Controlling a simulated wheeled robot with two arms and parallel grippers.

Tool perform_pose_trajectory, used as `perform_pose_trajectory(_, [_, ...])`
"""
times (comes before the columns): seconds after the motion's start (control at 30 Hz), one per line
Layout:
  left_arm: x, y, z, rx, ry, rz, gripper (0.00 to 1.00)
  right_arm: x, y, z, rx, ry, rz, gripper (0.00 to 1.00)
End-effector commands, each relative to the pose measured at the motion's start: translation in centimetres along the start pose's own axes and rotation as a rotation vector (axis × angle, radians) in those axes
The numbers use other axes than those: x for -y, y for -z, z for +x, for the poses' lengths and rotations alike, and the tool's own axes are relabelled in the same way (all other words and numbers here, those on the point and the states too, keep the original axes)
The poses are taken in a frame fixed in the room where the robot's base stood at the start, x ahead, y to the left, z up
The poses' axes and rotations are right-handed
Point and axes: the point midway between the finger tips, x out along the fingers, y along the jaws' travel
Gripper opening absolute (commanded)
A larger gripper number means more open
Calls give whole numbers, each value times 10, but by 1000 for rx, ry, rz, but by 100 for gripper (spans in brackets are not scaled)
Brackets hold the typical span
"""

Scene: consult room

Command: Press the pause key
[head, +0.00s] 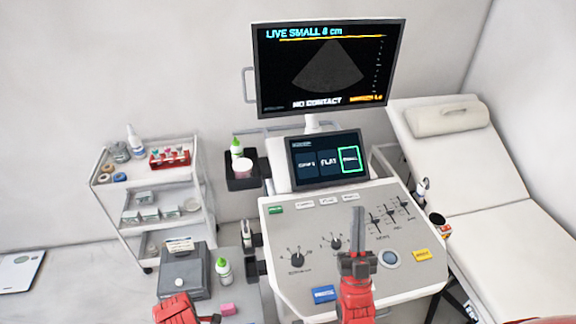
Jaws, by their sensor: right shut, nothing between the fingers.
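The grey control console (300,226) stands in front of me. It bears a blue key (323,293) at the front, a yellow key (422,254) at the right, a green key (275,209) at the back left and several white keys. Their labels are too small to read, so I cannot tell which is the pause key. My right gripper (357,215) is shut and empty over the middle of the console, between the blue and yellow keys. It hides part of the panel. Part of my red left arm shows at the bottom left; its jaw state is unclear (180,310).
The upper monitor (325,65) reads "LIVE SMALL 8 cm" and "NO CONTACT". A touch screen (328,160) has its right tile outlined green. Knobs, sliders and a round trackball (390,259) surround the gripper. A cart (150,190) stands left, an exam couch (490,190) right.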

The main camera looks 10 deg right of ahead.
Motion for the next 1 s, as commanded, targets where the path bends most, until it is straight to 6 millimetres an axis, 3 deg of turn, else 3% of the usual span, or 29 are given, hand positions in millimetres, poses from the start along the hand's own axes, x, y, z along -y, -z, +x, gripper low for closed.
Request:
perform_pose_trajectory(0.1, [0, 0, 0, 0, -1, 0, 0, -23, -48, 26, 176, -24, -20, 0])
perform_pose_trajectory(0.23, [0, 0, 0, 0, -1, 0, 0, -36, -98, 43, 384, -17, -14, 0])
perform_pose_trajectory(0.37, [0, 0, 0, 0, -1, 0, 0, -37, -140, 50, 586, 31, 5, 0])
perform_pose_trajectory(0.5, [0, 0, 0, 0, -1, 0, 0, -22, -174, 46, 803, 135, 31, 0])
perform_pose_trajectory(0.63, [0, 0, 0, 0, -1, 0, 0, 0, -193, 30, 999, 276, 51, 0])
perform_pose_trajectory(0.77, [0, 0, 0, 0, -1, 0, 0, 26, -197, 4, 1185, 461, 55, 0])
perform_pose_trajectory(0.87, [0, 0, 0, 0, -1, 0, 0, 43, -192, -26, 1330, 626, 46, 0])
perform_pose_trajectory(1.0, [0, 0, 0, 0, -1, 0, 0, 58, -168, -76, 1515, 886, 11, 0])
